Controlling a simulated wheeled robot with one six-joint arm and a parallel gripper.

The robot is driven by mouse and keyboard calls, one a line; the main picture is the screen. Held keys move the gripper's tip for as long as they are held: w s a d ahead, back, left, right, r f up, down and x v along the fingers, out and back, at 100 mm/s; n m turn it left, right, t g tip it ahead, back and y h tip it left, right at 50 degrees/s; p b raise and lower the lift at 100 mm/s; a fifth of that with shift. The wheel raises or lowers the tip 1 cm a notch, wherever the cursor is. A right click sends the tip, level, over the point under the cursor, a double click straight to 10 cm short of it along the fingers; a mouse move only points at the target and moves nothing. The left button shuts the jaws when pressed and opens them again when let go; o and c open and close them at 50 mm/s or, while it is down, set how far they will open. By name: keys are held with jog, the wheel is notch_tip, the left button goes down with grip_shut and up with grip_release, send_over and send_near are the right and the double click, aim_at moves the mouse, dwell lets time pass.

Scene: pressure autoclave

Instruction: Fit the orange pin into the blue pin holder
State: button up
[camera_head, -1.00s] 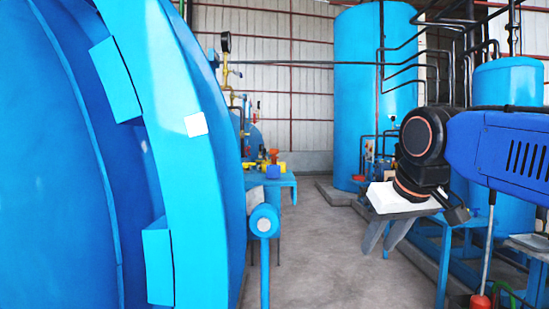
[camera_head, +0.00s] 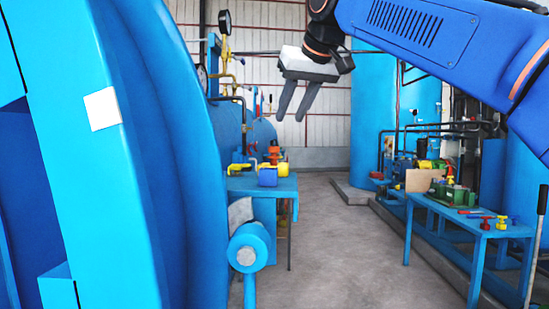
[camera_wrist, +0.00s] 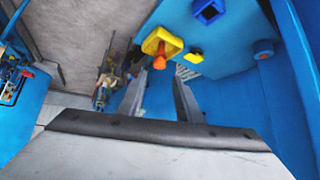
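My gripper (camera_head: 290,117) is open and empty, fingers pointing down, raised above and beyond the small blue table in the head view. It also shows in the wrist view (camera_wrist: 158,75), with two separated fingers. The orange pin (camera_head: 274,154) stands at a yellow holder (camera_head: 283,169) on that table; in the wrist view the orange pin (camera_wrist: 160,61) sits at the yellow holder (camera_wrist: 162,42), beyond the fingertips. The blue pin holder (camera_head: 268,177) is beside it, nearer the head camera; in the wrist view the blue holder (camera_wrist: 208,12) shows a dark square opening.
The small blue table (camera_head: 240,184) stands beside the large blue autoclave (camera_head: 150,150). A small yellow piece (camera_wrist: 195,55) lies near the holders. A second blue table (camera_head: 450,213) at right carries tools and several coloured parts. Grey floor between the tables is clear.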

aim_at(276, 149)
jog(key=x, duration=1.6)
jog(key=c, duration=0.8)
